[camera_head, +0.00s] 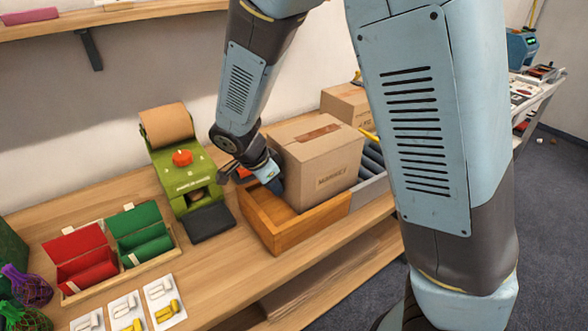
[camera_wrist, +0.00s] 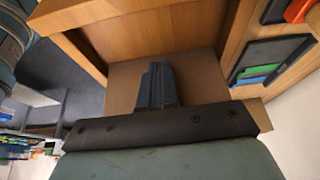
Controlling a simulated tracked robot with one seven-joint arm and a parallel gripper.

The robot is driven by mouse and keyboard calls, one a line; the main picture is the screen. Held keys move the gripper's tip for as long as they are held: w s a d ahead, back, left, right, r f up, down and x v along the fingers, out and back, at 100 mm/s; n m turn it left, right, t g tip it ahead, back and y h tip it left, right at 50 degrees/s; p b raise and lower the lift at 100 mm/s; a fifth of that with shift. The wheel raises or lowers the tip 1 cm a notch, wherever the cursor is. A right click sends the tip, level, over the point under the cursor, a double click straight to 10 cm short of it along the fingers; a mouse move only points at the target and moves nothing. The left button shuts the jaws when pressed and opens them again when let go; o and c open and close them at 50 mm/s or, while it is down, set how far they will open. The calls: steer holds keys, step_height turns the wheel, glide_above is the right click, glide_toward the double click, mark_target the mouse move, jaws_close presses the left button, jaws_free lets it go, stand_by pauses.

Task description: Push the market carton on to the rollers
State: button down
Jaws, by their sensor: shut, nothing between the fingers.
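The market carton (camera_head: 338,178) is a closed brown box with its name printed on the front. It sits upright at the right part of an open-topped wooden tray (camera_head: 292,236), with the rollers (camera_head: 373,158) just to its right. My gripper (camera_head: 275,184) is down in the tray at the carton's left side, with its fingers shut and empty. It looks very close to that side; whether it touches is hard to tell. In the wrist view my shut fingers (camera_wrist: 158,80) point at a plain brown surface beside wooden walls.
A green machine (camera_head: 182,170) with a dark pad (camera_head: 209,223) stands left of the tray. Red and green bins (camera_head: 112,248) and several cards lie further left on the bench. Another carton (camera_head: 345,102) stands behind. My arm hides part of the right side.

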steer(key=shift+w+d, duration=1.4)
steer(key=shift+d, duration=0.9)
steer(key=shift+w+d, duration=1.4)
steer(key=shift+d, duration=0.9)
steer(key=shift+w+d, duration=1.4)
steer(key=shift+d, duration=0.9)
steer(key=r, duration=0.5)
steer(key=a+r, duration=0.1)
steer(key=r, duration=1)
steer(key=shift+s+a, duration=0.15)
steer(key=shift+s, duration=0.25)
steer(key=shift+s, duration=0.1)
steer(key=s+d+r+n+t+y, duration=0.1)
steer(key=s+d+r+n, duration=0.1)
steer(key=s+d+n, duration=0.2)
steer(key=s+d+r+n+t+y, duration=0.1)
steer(key=s+d+r+n, duration=0.2)
steer(key=s, duration=0.8)
steer(key=s+d+r+n+t+y, duration=0.1)
steer(key=s+d+r+n+y, duration=0.1)
steer(key=s, duration=0.5)
steer(key=shift+s+d+r+n, duration=0.15)
steer(key=shift+d+r+n, duration=0.5)
steer(key=shift+d+n, duration=0.95)
steer(key=shift+d, duration=0.15)
